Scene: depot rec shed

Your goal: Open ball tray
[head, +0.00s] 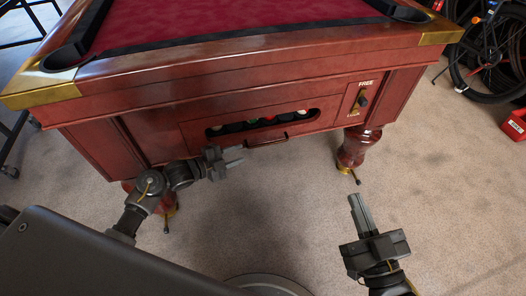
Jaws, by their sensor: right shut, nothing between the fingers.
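The ball tray (215,143) is a reddish wooden panel in the front of the pool table, with a dark slot. Several balls (252,123) show inside the slot. A small dark handle (267,141) sits at the panel's lower edge. To the right is a dark knob (362,101) on a plate marked FREE above and apparently LOCK below. My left gripper (238,156) is just left of the handle, its fingers pointing right, apparently apart and empty. My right gripper (357,204) is shut and empty, low over the carpet and well away from the table front.
The pool table (240,60) has a red cloth, brass corners and turned legs (357,147). A bicycle (485,60) and a red box (514,124) stand at the right. The carpet (290,205) between my grippers is clear.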

